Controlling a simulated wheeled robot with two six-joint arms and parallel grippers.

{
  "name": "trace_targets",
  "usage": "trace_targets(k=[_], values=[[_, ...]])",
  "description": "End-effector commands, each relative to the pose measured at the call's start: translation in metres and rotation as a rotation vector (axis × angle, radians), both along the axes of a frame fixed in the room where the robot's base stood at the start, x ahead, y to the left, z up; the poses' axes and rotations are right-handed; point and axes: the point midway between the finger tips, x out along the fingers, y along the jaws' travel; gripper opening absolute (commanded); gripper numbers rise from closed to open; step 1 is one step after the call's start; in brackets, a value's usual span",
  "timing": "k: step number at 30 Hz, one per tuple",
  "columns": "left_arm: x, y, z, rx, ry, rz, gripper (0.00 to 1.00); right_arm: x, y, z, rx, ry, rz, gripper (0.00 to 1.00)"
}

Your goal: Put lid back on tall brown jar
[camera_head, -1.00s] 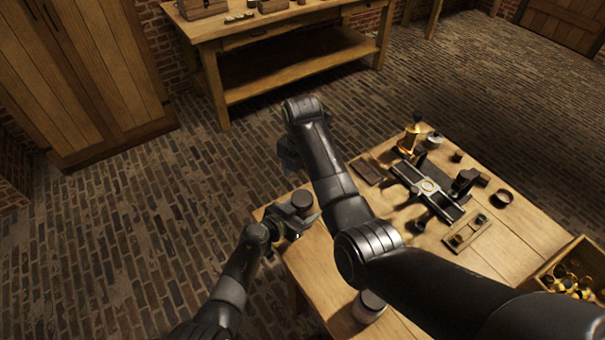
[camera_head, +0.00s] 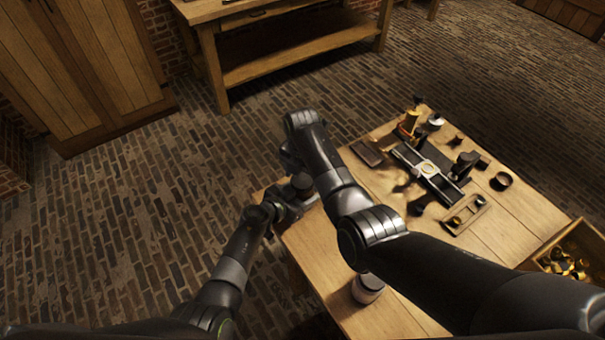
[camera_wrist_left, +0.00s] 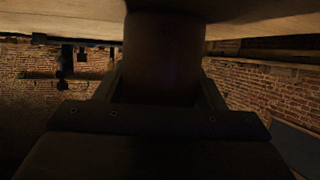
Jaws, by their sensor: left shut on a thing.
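My left gripper (camera_head: 286,206) is at the left corner of the table. It is shut on a dark brown cylinder (camera_wrist_left: 165,55), seen close up between the fingers in the left wrist view; it looks like the tall brown jar. In the head view its dark round top (camera_head: 302,182) shows beside my right forearm. I cannot tell whether that top is a lid or the bare jar. My right gripper (camera_head: 290,157) points down just above and left of it. Its fingers are dark and partly hidden by my arm, so its opening cannot be told.
A second dark jar with a pale band (camera_head: 368,287) stands near the table's front edge. A metal-and-black apparatus (camera_head: 430,172), a small tray (camera_head: 466,213), a dark ring (camera_head: 501,181) and a crate of brass pieces (camera_head: 572,262) are to the right. Bare table (camera_head: 320,258) lies between.

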Motion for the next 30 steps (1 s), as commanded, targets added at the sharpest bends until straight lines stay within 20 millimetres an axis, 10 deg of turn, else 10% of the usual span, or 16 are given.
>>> trace_targets(k=[10,30], values=[[0.0003,0.0002,0.0002,0.000,0.000,0.001,0.00,-0.0002,-0.0001,0.0001,0.000,0.001,0.000,0.26],[0.0007,0.0010,0.0001,0.000,0.000,0.003,0.00,-0.0014,0.0004,-0.0009,-0.004,0.003,-0.774,0.26]])
